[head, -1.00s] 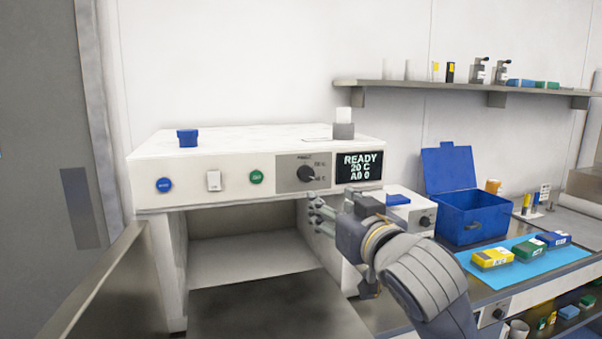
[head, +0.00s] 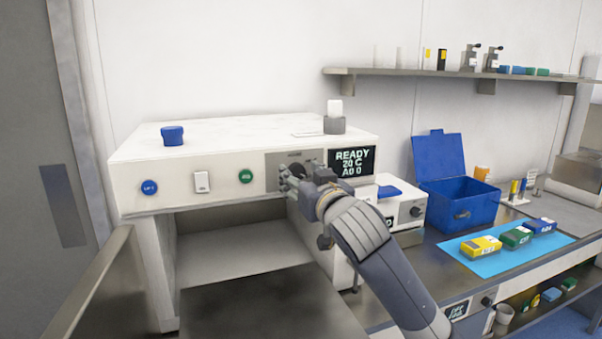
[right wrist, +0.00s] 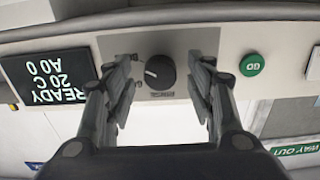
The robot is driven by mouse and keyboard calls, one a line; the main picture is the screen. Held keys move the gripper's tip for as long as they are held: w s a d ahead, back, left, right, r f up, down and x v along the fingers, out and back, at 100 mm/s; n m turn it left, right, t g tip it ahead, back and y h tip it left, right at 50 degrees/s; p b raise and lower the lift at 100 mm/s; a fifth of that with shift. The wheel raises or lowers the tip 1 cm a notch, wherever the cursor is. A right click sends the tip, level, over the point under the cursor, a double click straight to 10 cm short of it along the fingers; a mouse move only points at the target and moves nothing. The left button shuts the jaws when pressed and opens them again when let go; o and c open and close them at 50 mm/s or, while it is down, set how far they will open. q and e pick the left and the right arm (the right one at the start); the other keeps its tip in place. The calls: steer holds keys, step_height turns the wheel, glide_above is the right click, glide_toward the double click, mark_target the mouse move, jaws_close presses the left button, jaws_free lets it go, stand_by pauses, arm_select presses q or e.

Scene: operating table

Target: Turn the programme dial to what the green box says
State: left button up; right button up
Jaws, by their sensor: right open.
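The programme dial (right wrist: 160,73) is a round dark knob with a white pointer mark, on a grey plate (right wrist: 203,40) on the machine's front. In the right wrist view, which shows the panel upside down, it sits between the open fingers of my right gripper (right wrist: 163,88), with a gap on each side. In the head view the right gripper (head: 287,177) partly covers the dial (head: 300,171). The display (head: 352,161) reads READY, 20 C, A0 0. The green box (head: 516,237) lies on a blue mat between a yellow and a blue box; its label is too small to read. My left gripper is out of view.
A green GO button (head: 245,176), a white switch (head: 201,182) and a blue button (head: 149,187) are left of the dial. Below is the machine's open chamber (head: 240,245). A blue bin (head: 455,207) stands on the counter to the right.

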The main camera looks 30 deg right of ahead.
steer(key=shift+w, duration=0.15)
steer(key=c, duration=0.9)
steer(key=shift+c, duration=0.8)
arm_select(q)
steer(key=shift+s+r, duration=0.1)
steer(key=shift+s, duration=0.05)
